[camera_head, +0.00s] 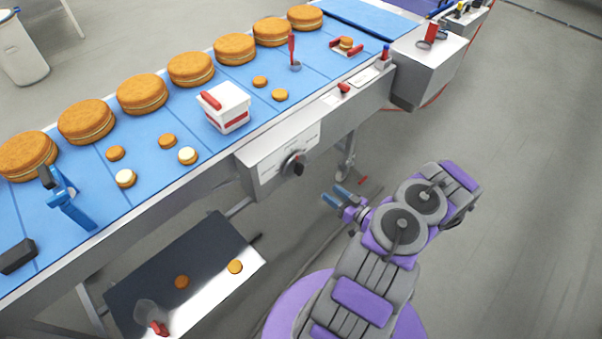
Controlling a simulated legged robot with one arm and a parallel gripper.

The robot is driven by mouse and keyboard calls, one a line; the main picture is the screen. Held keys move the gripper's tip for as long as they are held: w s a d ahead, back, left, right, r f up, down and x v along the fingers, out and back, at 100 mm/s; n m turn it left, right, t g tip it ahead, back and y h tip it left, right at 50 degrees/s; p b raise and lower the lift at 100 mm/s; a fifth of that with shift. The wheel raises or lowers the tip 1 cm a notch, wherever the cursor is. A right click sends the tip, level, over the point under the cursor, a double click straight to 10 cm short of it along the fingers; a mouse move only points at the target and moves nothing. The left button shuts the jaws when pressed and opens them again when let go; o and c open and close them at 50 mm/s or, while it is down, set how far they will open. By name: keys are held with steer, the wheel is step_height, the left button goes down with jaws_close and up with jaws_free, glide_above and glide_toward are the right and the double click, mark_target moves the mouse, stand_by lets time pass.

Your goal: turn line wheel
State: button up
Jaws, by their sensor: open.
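The line wheel appears to be the round grey dial with a dark knob (296,164). It is on the white panel (268,172) at the front side of the conveyor. My gripper (334,195) is open and empty, with two blue fingers pointing up and left. It is below and to the right of the wheel, apart from it. The wheel's exact turn angle is too small to read.
The blue conveyor belt (205,100) carries several large cakes, small rounds, a white tub (224,107) and a blue tool (67,200). A grey control box (428,62) stands at its right end. A low dark tray (170,275) is below left. Floor at right is clear.

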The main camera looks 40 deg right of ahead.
steer(key=s, duration=0.1)
steer(key=m+t+b, duration=0.1)
steer(key=b, duration=0.3)
glide_toward(302, 171)
steer(key=w, duration=0.6)
steer(key=w+a+b, duration=0.1)
steer(key=w, duration=0.1)
steer(key=shift+w+a+r, duration=0.1)
steer(key=shift+w+r, duration=0.05)
steer(key=shift+w, duration=0.05)
steer(key=shift+w+b, duration=0.35)
steer(key=shift+w, duration=0.2)
steer(key=shift+w+d+h, duration=0.1)
steer(key=shift+d+h, duration=0.2)
